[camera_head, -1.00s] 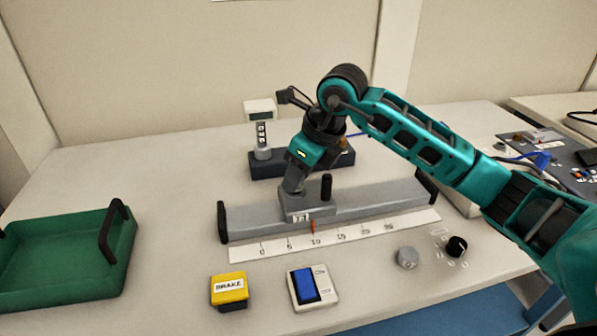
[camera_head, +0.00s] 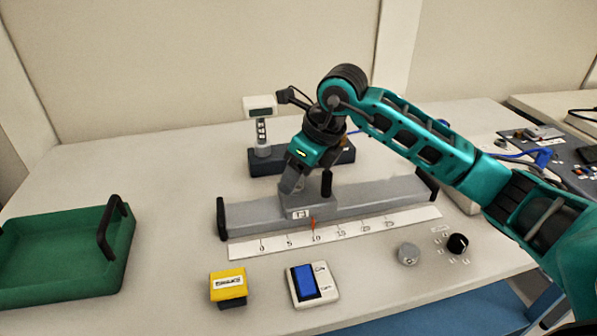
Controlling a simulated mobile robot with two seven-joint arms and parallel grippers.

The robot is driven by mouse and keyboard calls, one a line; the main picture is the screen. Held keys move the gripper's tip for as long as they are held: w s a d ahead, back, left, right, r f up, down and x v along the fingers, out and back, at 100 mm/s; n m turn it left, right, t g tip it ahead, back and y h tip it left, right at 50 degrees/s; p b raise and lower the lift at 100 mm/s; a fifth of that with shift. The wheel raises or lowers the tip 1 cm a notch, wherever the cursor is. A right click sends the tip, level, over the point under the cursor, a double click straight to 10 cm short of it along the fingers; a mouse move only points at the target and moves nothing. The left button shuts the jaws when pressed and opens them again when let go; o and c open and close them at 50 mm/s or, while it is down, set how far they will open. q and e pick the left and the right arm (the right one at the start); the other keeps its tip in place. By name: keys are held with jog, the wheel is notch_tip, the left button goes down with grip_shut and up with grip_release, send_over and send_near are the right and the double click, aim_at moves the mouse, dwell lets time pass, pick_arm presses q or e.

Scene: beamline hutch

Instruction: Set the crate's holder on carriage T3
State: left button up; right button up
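The grey carriage labelled T3 (camera_head: 318,204) sits on the long grey rail (camera_head: 375,199), near the 10 mark of the scale. A black post (camera_head: 326,182) stands at its back right. My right gripper (camera_head: 291,188) points down at the left part of the carriage, tilted. Grey parts below its teal body reach the carriage top; I cannot separate fingers from a held holder there, nor tell whether it is open or shut. The green crate (camera_head: 60,262) with black handles stands at the left, its visible floor bare. My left gripper is not in view.
A display stand (camera_head: 261,125) on a dark base (camera_head: 266,162) is behind the rail.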

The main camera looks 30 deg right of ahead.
jog(key=shift+o, duration=0.5)
jog(key=v, duration=0.5)
jog(key=shift+r+p, duration=0.1)
jog(key=shift+p, duration=0.3)
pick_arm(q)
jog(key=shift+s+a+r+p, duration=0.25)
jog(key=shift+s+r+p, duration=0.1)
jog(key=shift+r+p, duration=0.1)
pick_arm(e)
jog(key=v, duration=0.7)
jog(key=shift+s+r, duration=0.2)
jog(key=shift+r, duration=0.1)
jog(key=shift+d, duration=0.15)
